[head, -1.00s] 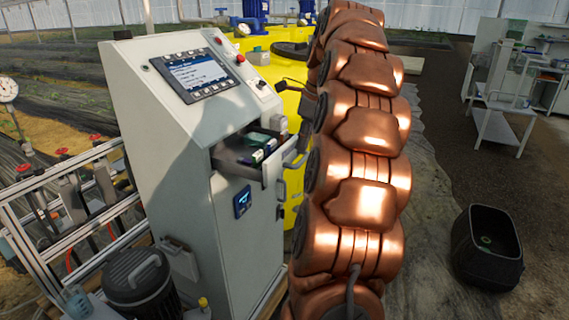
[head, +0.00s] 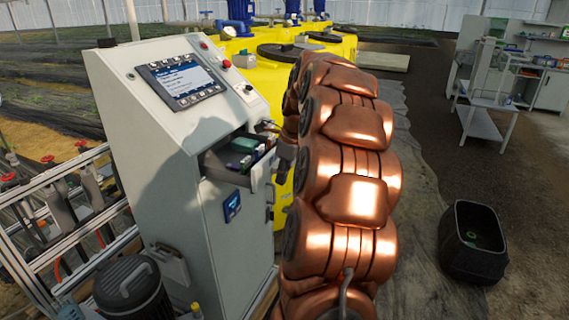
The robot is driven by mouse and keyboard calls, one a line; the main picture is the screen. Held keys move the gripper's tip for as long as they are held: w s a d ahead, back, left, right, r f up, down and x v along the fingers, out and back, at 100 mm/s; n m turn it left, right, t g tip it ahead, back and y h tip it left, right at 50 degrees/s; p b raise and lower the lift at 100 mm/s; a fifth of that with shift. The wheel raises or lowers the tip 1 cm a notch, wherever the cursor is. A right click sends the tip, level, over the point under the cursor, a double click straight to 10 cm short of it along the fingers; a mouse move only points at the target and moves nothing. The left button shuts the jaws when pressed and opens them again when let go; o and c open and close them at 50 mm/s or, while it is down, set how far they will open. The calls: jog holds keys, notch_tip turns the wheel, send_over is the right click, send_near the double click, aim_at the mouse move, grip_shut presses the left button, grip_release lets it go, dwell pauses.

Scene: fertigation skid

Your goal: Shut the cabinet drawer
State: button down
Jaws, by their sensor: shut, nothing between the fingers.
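The grey cabinet (head: 225,255) stands left of centre in the head view, with a sloped control screen on top. Its drawer (head: 262,174) is open and sticks out to the right below the panel. Green and dark items (head: 243,146) lie inside it. My copper arm rises at the right of the drawer and hides part of its surroundings. My gripper (head: 270,127) shows only in small part, dark, beside the drawer's far right corner and left of the arm. It is shut and empty. Whether it touches the drawer cannot be told.
Yellow tanks (head: 260,80) with blue pumps stand behind the cabinet. A black bin (head: 473,245) sits on the ground at the right, and a white bench (head: 487,124) stands farther back. Ground between arm and bin is clear.

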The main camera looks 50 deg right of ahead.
aim_at(268, 174)
jog(key=shift+w+a+f+p, duration=0.1)
jog(key=shift+w+a+p, duration=0.15)
jog(key=shift+w, duration=0.4)
jog(key=shift+w+a+f+p, duration=0.15)
jog(key=shift+w+p, duration=0.2)
jog(key=shift+w, duration=0.35)
jog(key=shift+w+a+f+p, duration=0.1)
jog(key=shift+w+a+p, duration=0.15)
jog(key=shift+w, duration=0.4)
